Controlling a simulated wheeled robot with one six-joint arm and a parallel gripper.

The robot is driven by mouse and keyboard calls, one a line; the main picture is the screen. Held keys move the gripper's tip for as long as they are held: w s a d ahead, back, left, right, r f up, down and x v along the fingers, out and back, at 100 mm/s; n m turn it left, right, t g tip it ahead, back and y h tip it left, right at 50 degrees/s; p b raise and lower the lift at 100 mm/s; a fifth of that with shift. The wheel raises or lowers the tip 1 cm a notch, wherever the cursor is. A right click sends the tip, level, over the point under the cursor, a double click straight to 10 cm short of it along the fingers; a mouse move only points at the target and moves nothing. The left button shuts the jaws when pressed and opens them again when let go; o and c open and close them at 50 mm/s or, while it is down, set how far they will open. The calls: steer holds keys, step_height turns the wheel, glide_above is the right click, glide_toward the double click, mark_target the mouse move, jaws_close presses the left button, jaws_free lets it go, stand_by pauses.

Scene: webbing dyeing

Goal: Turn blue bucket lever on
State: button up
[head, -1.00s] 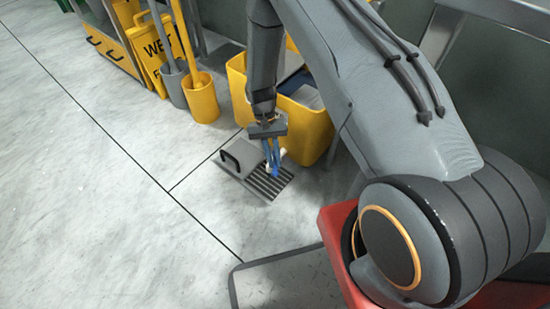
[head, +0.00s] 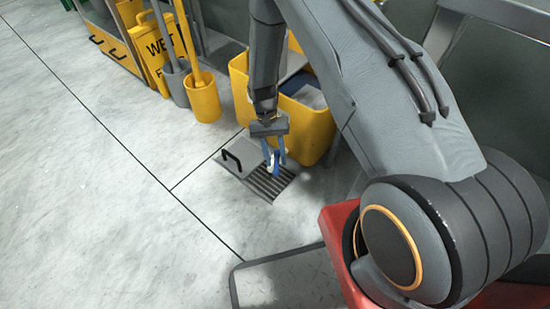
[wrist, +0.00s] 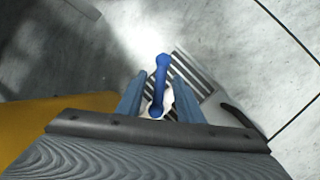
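A small blue lever-like piece (wrist: 160,85) with rounded ends shows between my fingertips in the wrist view. It also shows low between the fingers in the head view (head: 276,169). My gripper (head: 273,152) has two blue-grey fingers pointing down over a slatted floor drain (head: 268,186). In the wrist view my gripper (wrist: 158,98) is open, with a gap on each side of the blue piece. I cannot tell what the piece is attached to or its exact height. No blue bucket can be made out.
A grey plate with a black handle (head: 232,158) lies at the drain's left. A yellow bin (head: 308,125) stands close behind my gripper. Yellow (head: 203,98) and grey holders with handles and a wet-floor sign (head: 153,60) stand further left. The floor at left is clear.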

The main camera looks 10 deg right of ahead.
step_height(320, 180, up, 9)
steer(key=p, duration=0.3)
steer(key=shift+r, duration=0.15)
